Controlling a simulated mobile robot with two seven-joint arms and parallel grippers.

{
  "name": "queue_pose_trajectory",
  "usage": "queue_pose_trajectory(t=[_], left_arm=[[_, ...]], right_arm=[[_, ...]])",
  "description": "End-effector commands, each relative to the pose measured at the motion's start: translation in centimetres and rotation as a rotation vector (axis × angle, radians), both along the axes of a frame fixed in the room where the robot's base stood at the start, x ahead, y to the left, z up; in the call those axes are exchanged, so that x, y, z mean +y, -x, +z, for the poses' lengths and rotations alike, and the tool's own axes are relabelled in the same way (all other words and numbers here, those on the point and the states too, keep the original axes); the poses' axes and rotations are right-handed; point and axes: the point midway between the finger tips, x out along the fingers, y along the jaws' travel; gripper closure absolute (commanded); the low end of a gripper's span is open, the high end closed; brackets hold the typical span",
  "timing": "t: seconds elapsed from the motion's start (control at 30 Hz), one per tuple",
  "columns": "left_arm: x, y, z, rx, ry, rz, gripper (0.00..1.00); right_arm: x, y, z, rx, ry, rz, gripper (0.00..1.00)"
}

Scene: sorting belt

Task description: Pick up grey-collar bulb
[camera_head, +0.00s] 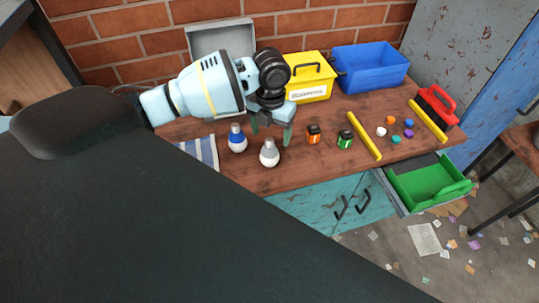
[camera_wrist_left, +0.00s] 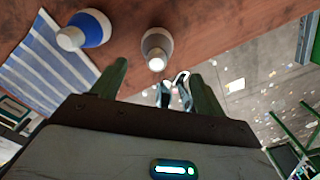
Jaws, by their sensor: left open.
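The grey-collar bulb (camera_head: 269,153) stands on the wooden table near its front edge. It also shows in the left wrist view (camera_wrist_left: 157,46), ahead of the fingers and roughly between them. A blue-collar bulb (camera_head: 237,138) stands just to its left in the head view, and shows in the left wrist view (camera_wrist_left: 84,30). My left gripper (camera_head: 271,138) is open and empty, behind and above the bulbs in the head view. Its two fingers (camera_wrist_left: 155,85) show apart in the left wrist view. My right gripper is not in view.
An orange-labelled jar (camera_head: 314,134) and a green-labelled jar (camera_head: 345,139) stand to the right. A yellow bar (camera_head: 364,135), several coloured caps and a red brush (camera_head: 437,103) lie beyond. A yellow box (camera_head: 312,88) and blue bin (camera_head: 370,70) stand behind. A striped cloth (camera_head: 200,151) lies left.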

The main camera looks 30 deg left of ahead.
Motion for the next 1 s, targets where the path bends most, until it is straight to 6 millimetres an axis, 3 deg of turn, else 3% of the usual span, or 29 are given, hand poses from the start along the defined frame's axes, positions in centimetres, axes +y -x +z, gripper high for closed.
queue_pose_trajectory(t=[0.33,0.6,0.77,1.0], left_arm=[[0.9,-0.6,0.6,0.002,-0.005,-0.039,0.27],[0.8,-0.5,-1.7,0.001,-0.004,-0.039,0.27],[0.8,-0.5,-2.0,0.000,-0.004,-0.039,0.27],[0.6,-0.3,-5.0,-0.001,-0.004,-0.037,0.27]], right_arm=[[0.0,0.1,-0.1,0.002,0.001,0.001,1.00],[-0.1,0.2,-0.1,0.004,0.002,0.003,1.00],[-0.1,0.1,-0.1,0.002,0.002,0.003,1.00],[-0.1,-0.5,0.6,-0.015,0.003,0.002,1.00]])
